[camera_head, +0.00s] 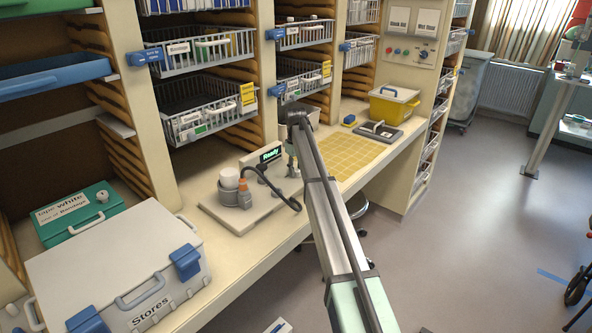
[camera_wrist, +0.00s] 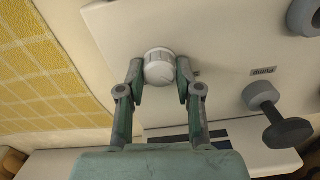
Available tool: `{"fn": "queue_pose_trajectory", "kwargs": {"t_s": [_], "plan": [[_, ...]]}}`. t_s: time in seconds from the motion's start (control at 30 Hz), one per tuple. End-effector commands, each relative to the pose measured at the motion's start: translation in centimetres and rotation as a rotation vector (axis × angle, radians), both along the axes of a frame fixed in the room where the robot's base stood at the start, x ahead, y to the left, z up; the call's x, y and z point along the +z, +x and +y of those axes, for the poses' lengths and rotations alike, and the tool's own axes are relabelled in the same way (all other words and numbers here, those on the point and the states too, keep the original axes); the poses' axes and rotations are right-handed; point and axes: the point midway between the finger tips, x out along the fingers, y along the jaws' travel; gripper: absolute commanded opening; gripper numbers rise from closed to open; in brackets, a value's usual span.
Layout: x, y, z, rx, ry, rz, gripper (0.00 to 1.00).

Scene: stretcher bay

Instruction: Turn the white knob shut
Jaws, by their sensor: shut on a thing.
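The white knob (camera_wrist: 159,72) is a ribbed round cap on a pale board, in the upper middle of the wrist view. My gripper (camera_wrist: 160,80) has one finger on each side of it and is closed on it, with the fingertips against its sides. In the head view my arm reaches down to the counter and covers the knob. The pale board (camera_head: 238,216) lies on the counter there, and my gripper's end is mostly hidden behind the arm.
A dark grey handle (camera_wrist: 285,130) and a label (camera_wrist: 263,71) are right of the knob. A yellow checked mat (camera_head: 345,157) lies to the right.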

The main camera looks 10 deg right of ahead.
Motion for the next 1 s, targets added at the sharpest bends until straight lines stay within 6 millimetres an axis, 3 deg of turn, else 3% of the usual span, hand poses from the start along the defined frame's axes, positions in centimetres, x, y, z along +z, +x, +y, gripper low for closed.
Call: {"fn": "queue_pose_trajectory", "kwargs": {"t_s": [0.57,0.6,0.63,1.0], "plan": [[-0.14,-0.12,0.02,0.033,0.000,0.004,0.00],[-0.15,-0.12,0.02,0.033,0.000,0.004,0.49],[-0.14,-0.12,0.02,0.033,0.000,0.004,0.59],[0.20,-0.02,0.01,0.031,0.000,0.001,0.60]]}}
